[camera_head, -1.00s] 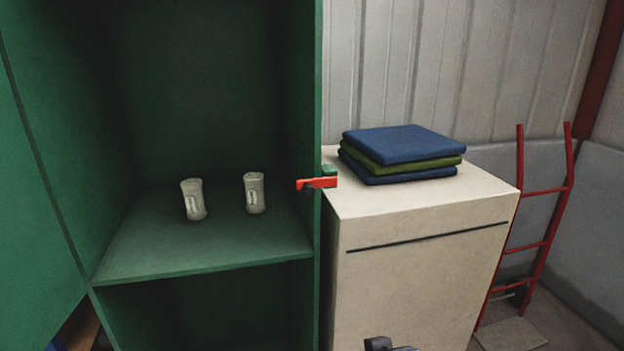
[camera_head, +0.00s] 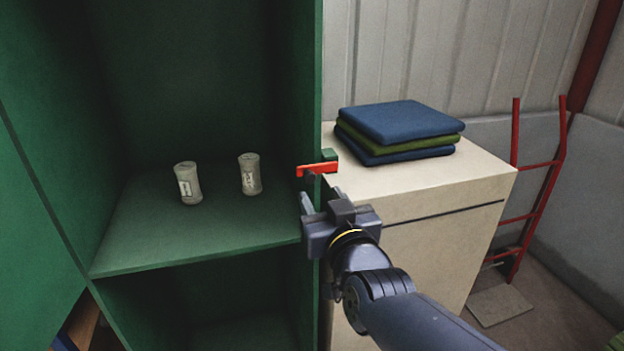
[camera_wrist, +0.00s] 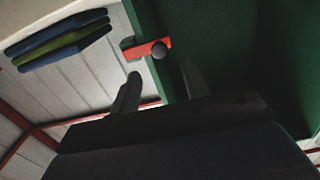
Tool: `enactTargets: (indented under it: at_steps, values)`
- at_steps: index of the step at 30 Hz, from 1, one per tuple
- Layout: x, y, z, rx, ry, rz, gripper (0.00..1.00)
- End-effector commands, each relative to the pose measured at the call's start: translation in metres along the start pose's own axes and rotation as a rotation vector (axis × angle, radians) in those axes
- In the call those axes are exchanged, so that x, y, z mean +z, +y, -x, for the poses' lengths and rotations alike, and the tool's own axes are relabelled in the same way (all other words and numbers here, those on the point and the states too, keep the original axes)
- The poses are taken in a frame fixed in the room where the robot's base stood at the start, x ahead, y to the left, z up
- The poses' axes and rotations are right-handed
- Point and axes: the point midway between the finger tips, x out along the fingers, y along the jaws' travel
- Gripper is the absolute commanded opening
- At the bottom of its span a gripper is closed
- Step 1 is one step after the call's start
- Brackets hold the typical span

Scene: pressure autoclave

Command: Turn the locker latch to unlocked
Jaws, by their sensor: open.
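The red locker latch (camera_head: 317,169) is a short, nearly level bar on the right edge of the green locker (camera_head: 313,100). In the wrist view the latch (camera_wrist: 147,48) has a dark round knob at one end and lies beyond my fingertips. My gripper (camera_head: 311,196) is just below the latch in the head view. In the wrist view its two fingers (camera_wrist: 158,75) are apart with nothing between them. I see no contact between the fingers and the latch.
Two pale canisters (camera_head: 188,183) (camera_head: 250,174) stand on the locker shelf (camera_head: 150,255). A cream cabinet (camera_head: 450,190) with folded blue and green cloths (camera_head: 400,122) is right of the latch. A red ladder (camera_head: 540,190) leans at the far right.

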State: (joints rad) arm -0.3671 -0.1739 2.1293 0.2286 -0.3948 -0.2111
Motion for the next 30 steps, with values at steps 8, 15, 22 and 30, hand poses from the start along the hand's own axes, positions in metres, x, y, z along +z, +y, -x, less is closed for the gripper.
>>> enactTargets:
  at_steps: [8,15,22,30]
  values:
    - [0.000,0.000,-0.038,0.000,-0.004,0.001,0.44]
    - [0.000,0.000,-0.062,0.000,-0.003,0.001,0.44]
    - [0.000,0.000,-0.070,0.000,-0.001,0.000,0.44]
    - [0.000,0.000,-0.070,-0.001,-0.001,0.000,0.42]
